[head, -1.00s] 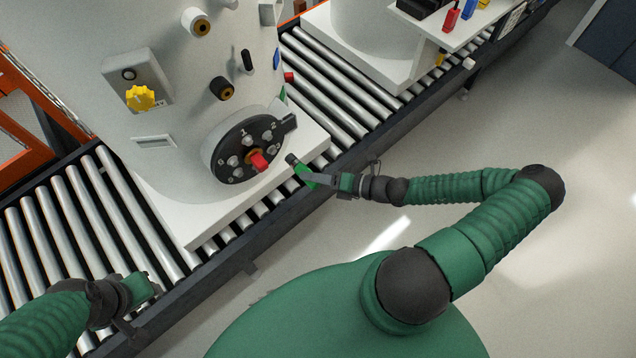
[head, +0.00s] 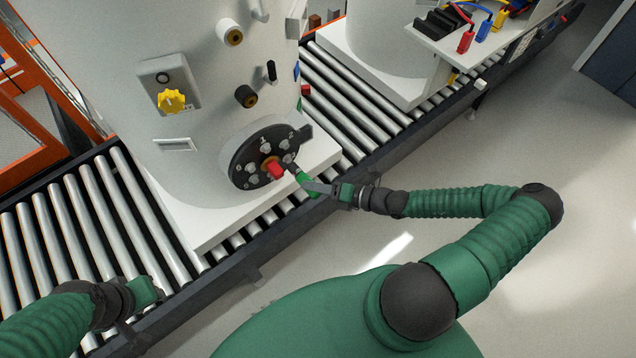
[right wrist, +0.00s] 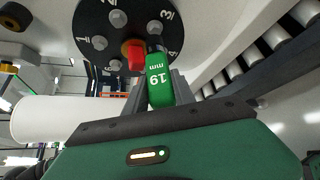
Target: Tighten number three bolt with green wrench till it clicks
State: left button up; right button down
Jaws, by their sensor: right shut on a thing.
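The black round flange (head: 240,178) with numbered bolts and a red centre piece (head: 275,170) is on the white tank's lower side. It also fills the top of the right wrist view (right wrist: 98,20). My right gripper (head: 318,188) is shut on the green wrench (head: 304,181), marked 19 mm in the right wrist view (right wrist: 159,80).
The white tank (head: 120,60) stands on a roller conveyor (head: 85,215), with a yellow knob (head: 171,101) and dark ports above the flange. A second tank base and a white shelf (head: 450,45) with coloured parts are at upper right. The floor at right is clear.

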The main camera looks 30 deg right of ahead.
jog(key=shift+a+r, duration=0.15)
jog(key=shift+a, duration=0.2)
jog(key=shift+w+d, duration=0.15)
jog(key=shift+d, duration=0.4)
jog(key=shift+w+d+f, duration=0.15)
jog(key=shift+f, duration=0.05)
jog(key=shift+w, duration=0.4)
jog(key=shift+w+a+r, duration=0.1)
jog(key=shift+w+a, duration=0.15)
jog(key=shift+a, duration=0.2)
jog(key=shift+s+p, duration=0.1)
jog(key=shift+p, duration=0.2)
jog(key=shift+s+p, duration=0.3)
jog(key=shift+s, duration=0.05)
jog(key=shift+s+d, duration=0.2)
jog(key=shift+d, duration=0.1)
pick_arm(q)
jog(key=shift+d+r, duration=0.15)
jog(key=shift+r, duration=0.65)
jog(key=shift+a, duration=0.25)
pick_arm(e)
jog(key=shift+a, duration=0.1)
